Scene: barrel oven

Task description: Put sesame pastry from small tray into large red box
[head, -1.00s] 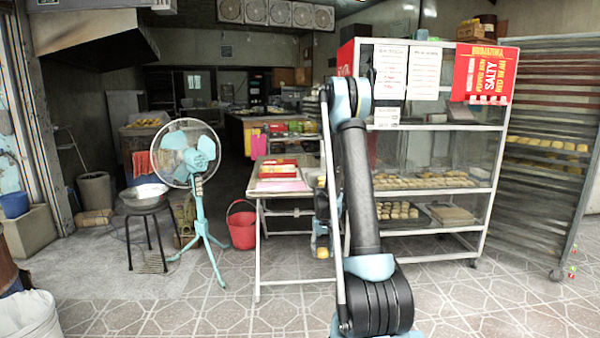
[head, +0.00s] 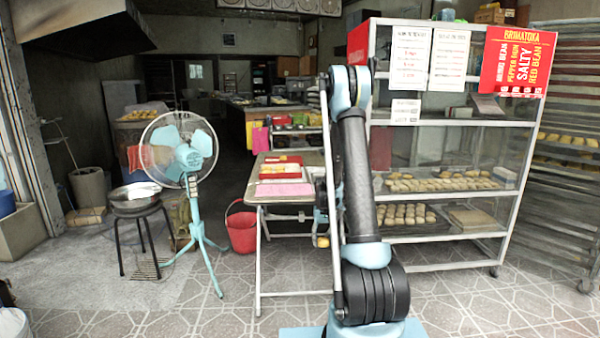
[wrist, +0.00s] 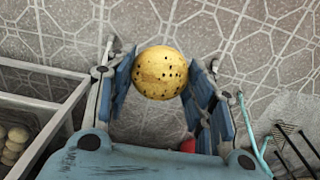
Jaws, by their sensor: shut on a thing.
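My gripper (wrist: 160,85) is shut on a round yellow sesame pastry (wrist: 160,72) with dark specks, held between the fingers above the tiled floor. In the head view the pastry (head: 321,241) shows as a small yellow spot below my mostly hidden gripper, near the folding table's right side. I cannot tell which of the trays in view is the small tray.
The folding table (head: 285,198) stands left of my arm, beside a glass-sided cabinet (head: 440,238) with pastries on its shelves. A red bucket (head: 242,232), a fan (head: 180,152) and a stool (head: 138,208) stand farther left. The tiled floor in front is clear.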

